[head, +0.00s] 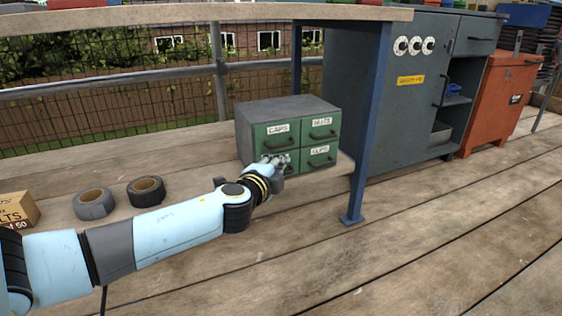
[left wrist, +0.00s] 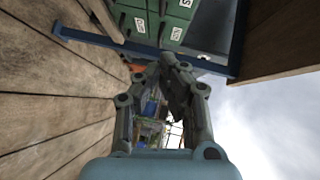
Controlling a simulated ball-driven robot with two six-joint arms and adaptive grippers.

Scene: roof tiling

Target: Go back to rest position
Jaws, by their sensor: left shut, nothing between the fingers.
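My left arm reaches in from the left in the head view. Its gripper (head: 277,162) is in front of the lower left drawer of a small cabinet and hides part of that drawer front. In the left wrist view the gripper's fingers (left wrist: 168,64) come together with nothing between them. The cabinet (head: 287,108) is grey with green drawers, and all the drawers I can see look closed. The green drawers (left wrist: 156,20) also show at the top of the left wrist view. I cannot tell whether the gripper touches the cabinet. My right gripper is not in view.
The cabinet stands on a low wooden shelf (head: 185,150) with two tape rolls (head: 146,191) and a cardboard box (head: 18,209). A blue table leg (head: 367,120) stands right of it. A grey locker (head: 420,90) and an orange cabinet (head: 495,105) stand behind. The plank floor (head: 430,240) is clear.

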